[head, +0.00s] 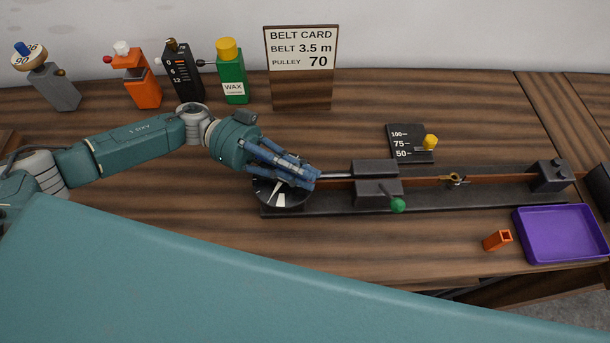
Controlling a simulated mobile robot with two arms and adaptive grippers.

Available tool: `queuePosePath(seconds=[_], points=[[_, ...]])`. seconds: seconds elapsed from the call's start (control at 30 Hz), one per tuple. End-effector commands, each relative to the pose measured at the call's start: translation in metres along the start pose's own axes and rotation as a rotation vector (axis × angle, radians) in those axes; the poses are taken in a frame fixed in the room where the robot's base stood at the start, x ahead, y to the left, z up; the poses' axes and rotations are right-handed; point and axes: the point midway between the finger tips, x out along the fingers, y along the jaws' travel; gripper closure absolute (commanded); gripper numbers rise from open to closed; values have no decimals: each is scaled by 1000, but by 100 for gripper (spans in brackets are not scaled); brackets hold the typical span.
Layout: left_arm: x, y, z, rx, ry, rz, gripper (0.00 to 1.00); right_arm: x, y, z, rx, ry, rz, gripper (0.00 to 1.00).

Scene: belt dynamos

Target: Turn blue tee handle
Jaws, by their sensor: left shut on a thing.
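My left gripper (311,180) reaches in from the left and is shut above a dark round dial (281,197) with white marks. The dial sits at the left end of the long dark bench. The fingers seem to close on the blue tee handle over the dial. The handle is mostly hidden by the blue-grey fingers, so its angle cannot be told. My right gripper is not in view.
The bench (480,198) carries a brown belt, grey blocks and a green knob (397,205). Behind it stand a scale plate with a yellow knob (430,142) and a belt card (301,65). A purple tray (560,250) and an orange piece (497,241) are right. Several bottles and devices stand back left.

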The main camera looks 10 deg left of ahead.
Motion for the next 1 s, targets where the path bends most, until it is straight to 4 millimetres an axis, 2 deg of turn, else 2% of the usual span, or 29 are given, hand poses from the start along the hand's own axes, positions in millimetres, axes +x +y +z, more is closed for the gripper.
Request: queuePosePath(seconds=[0.03,0.1,0.5,0.73,1.0], points=[[0,-2,3,10,-4,44,100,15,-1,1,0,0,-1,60],[0,1,3,11,-16,109,100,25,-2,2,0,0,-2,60],[-4,17,4,10,-84,453,100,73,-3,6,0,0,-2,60],[-7,23,3,8,-109,588,100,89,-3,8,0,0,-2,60],[-10,27,1,8,-124,665,100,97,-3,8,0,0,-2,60]])
